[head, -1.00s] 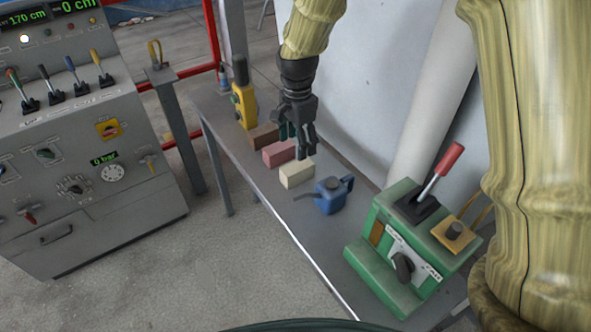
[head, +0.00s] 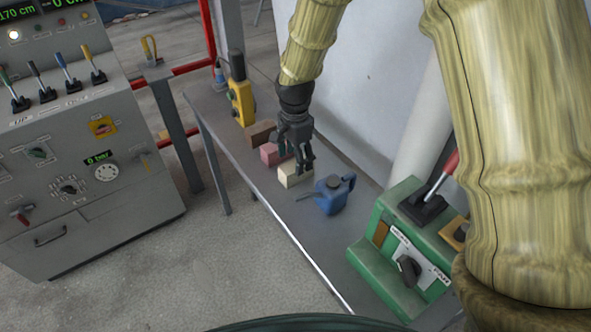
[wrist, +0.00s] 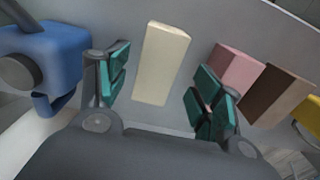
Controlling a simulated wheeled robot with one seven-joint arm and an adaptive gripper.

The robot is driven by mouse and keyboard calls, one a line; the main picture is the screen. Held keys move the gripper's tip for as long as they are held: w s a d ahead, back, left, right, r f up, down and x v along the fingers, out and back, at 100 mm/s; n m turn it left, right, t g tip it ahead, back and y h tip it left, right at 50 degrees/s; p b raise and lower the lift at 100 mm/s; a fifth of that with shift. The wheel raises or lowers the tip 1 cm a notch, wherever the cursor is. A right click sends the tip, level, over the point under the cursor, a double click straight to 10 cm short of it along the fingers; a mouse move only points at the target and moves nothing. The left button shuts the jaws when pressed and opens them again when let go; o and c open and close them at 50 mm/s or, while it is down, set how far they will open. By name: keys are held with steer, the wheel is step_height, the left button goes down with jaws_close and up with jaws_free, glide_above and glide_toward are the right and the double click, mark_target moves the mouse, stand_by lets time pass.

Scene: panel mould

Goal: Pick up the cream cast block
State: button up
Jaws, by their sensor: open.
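The cream cast block (head: 291,177) lies on the narrow grey table in the head view, its upper part partly hidden by my gripper (head: 303,164). In the wrist view the cream block (wrist: 161,64) shows between the two teal-padded fingers of my gripper (wrist: 160,92), nearer the left finger, with gaps on both sides. The gripper is open and empty, just above or around the block; I cannot tell how far down the fingertips reach.
A pink block (head: 270,154) and a brown block (head: 259,132) lie beyond the cream one, with a yellow control box (head: 241,104) further back. A blue oil can (head: 331,195) stands close on the near side, then a green lever box (head: 407,245). A wall (head: 365,90) borders the table.

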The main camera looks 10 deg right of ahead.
steer(key=shift+s+d+f+p, duration=0.15)
steer(key=shift+f+p, duration=1.05)
steer(key=shift+f, duration=1.4)
steer(key=c, duration=1.3)
steer(key=shift+r, duration=0.1)
